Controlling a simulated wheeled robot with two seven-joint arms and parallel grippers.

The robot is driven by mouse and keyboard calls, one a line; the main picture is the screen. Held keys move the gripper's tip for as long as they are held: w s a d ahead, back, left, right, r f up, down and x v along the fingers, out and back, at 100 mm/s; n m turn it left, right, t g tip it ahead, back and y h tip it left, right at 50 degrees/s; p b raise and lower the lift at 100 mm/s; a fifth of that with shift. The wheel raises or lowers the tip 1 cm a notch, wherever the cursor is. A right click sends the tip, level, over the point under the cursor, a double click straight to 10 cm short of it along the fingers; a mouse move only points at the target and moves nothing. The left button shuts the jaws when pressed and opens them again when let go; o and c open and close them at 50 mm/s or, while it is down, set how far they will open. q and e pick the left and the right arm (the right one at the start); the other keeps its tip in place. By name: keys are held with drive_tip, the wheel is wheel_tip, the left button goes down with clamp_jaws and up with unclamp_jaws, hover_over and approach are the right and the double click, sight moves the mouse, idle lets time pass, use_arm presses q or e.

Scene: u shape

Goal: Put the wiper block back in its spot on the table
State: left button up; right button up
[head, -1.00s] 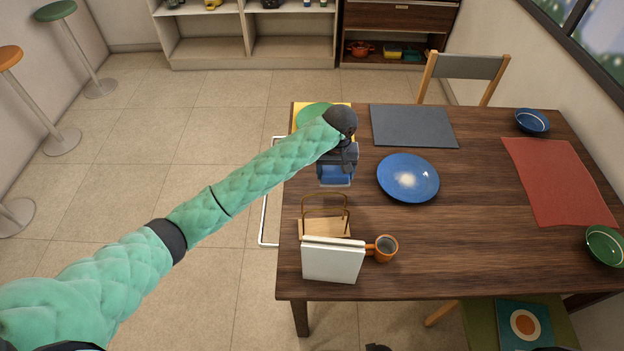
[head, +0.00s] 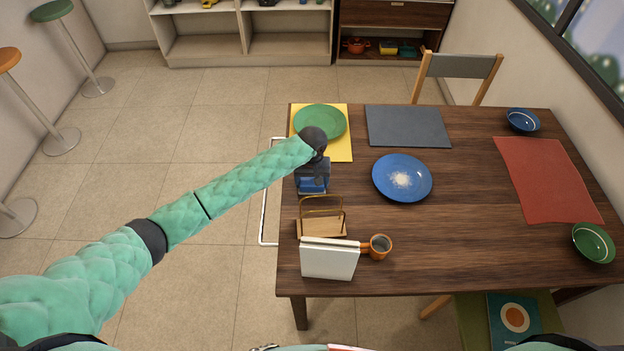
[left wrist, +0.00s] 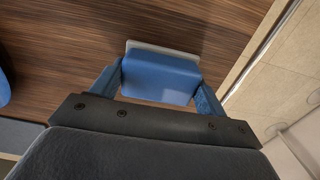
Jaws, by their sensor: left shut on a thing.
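The wiper block (head: 312,188) is blue with a pale grey-white base. My left gripper (head: 312,178) is shut on it, over the left part of the table (head: 470,235), near the left edge. In the left wrist view the block (left wrist: 160,77) sits between the two blue fingers (left wrist: 158,88), its pale strip away from the palm. I cannot tell whether its base touches the wood. No marked spot for the block can be made out. My right gripper is not in view.
A green plate (head: 320,121) on a yellow mat (head: 340,150) lies behind the gripper. A wooden holder (head: 321,228), white upright block (head: 328,261) and orange mug (head: 380,246) stand in front. A blue plate (head: 402,178) is to the right, with bare wood between.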

sight(312, 181)
use_arm(q)
drive_tip(key=shift+f, duration=0.1)
drive_tip(key=o, duration=0.9)
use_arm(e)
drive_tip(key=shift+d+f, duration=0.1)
use_arm(q)
drive_tip(key=shift+r, duration=0.3)
wheel_tip(312, 181, up, 6)
drive_tip(key=shift+f+b, duration=0.25)
drive_tip(key=shift+b, duration=0.9)
drive_tip(key=shift+r+b, duration=0.65)
drive_tip(key=shift+r, duration=2.4)
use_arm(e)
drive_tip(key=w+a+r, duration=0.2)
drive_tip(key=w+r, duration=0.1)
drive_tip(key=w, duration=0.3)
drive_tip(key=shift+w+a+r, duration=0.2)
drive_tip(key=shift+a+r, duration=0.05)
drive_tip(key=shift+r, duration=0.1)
use_arm(q)
drive_tip(key=shift+f, duration=0.1)
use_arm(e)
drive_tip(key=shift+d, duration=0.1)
